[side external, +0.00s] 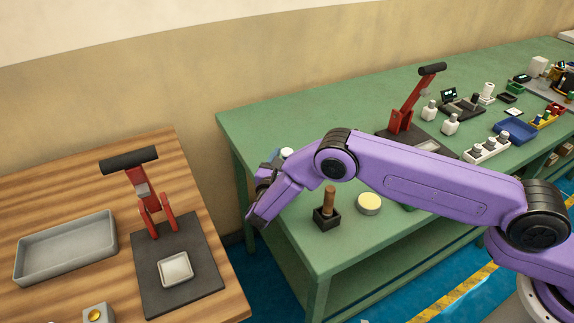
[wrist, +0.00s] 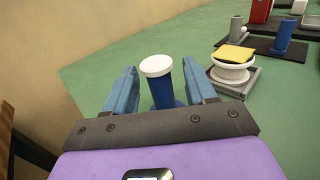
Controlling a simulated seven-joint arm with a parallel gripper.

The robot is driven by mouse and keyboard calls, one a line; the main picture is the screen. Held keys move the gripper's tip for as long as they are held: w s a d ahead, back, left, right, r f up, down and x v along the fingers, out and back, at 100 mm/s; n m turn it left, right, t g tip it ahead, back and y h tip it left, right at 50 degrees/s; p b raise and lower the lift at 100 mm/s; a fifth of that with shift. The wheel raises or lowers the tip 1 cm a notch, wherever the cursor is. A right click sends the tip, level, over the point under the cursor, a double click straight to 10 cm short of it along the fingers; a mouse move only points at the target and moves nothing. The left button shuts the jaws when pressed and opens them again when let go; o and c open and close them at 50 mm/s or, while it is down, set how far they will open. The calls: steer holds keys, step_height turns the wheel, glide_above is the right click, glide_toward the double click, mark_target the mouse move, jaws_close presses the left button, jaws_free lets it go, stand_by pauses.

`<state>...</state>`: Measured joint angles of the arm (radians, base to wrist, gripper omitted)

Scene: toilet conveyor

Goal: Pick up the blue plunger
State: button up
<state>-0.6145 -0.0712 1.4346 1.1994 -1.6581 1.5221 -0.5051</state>
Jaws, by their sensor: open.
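The blue plunger shows in the wrist view as an upright blue cylinder (wrist: 164,93) with a round white top (wrist: 156,66). It stands between the two blue fingers of my gripper (wrist: 158,72), with a visible gap on each side. My gripper is open and does not grip it. In the side external view my gripper (side external: 270,163) is at the near left end of the green table. A small white top (side external: 286,152) shows just behind it there; the rest is hidden by my gripper and arm.
A white bowl with a yellow top (wrist: 233,58) stands right of the plunger. A wooden handle in a black block (side external: 328,211) stands near the green table's (side external: 300,246) front edge. A red lever press (side external: 402,119) stands behind my arm. A wooden table (side external: 60,200) is at left, across a gap.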

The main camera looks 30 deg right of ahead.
steer(key=x, duration=0.2)
steer(key=shift+w+d, duration=0.2)
jaws_close()
steer(key=shift+r, duration=0.1)
